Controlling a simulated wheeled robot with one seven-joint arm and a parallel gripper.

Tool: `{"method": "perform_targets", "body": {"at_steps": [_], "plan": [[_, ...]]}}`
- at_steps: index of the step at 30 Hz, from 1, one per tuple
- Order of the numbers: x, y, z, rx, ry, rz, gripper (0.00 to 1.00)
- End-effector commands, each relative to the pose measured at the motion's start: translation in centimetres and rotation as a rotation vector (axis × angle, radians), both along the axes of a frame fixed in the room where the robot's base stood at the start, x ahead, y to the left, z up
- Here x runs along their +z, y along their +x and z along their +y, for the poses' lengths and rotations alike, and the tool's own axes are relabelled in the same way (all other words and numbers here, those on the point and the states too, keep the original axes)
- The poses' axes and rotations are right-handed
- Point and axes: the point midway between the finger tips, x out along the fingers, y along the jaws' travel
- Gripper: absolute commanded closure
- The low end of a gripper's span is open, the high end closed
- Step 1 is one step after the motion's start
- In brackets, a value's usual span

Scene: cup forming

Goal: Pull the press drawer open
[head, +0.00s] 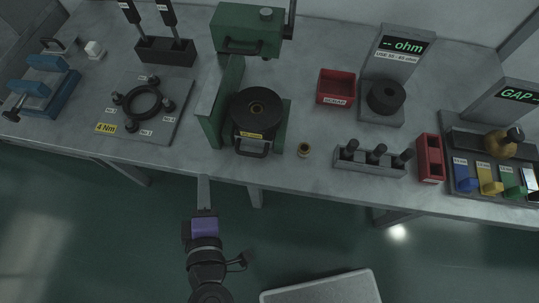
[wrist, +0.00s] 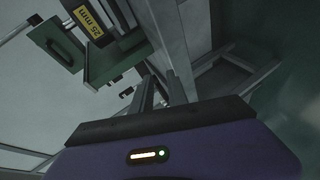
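The green press (head: 207,112) stands at the middle of the bench, with a black round die (head: 256,108) in it. Its drawer front has a yellow label (head: 250,135) and a dark bar handle (head: 251,149), near the bench's front edge. My gripper (head: 203,180) is in front of the bench edge, left of the handle and apart from it. In the wrist view, its two fingers (wrist: 160,88) show a gap with nothing between them. A yellow "25 mm" label (wrist: 89,22) and green press parts (wrist: 108,62) show at the upper left there.
A small brass cup (head: 304,150) and a rack of black plugs (head: 370,160) stand right of the press. A ring fixture plate (head: 160,125) lies to its left. A grey flat-topped object (head: 325,290) is at the bottom. Floor before the bench is otherwise open.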

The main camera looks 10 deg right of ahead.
Motion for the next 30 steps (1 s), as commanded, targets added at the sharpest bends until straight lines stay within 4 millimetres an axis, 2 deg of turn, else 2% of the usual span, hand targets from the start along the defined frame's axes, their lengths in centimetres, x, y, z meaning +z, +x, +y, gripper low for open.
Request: {"method": "perform_targets", "body": {"at_steps": [4,6,9,14,24,30], "plan": [[0.6,-0.6,-3.6,-0.16,-0.204,-0.061,0.81],[0.8,-1.0,-5.3,-0.223,-0.251,-0.07,0.81],[1.1,-1.3,-6.7,-0.275,-0.278,-0.071,0.81],[0.9,-0.6,-7.4,-0.291,-0.288,-0.062,0.81],[-0.2,4.0,-9.1,-0.291,-0.287,-0.061,0.81],[-0.6,5.5,-9.6,-0.287,-0.285,-0.061,0.81]]}}
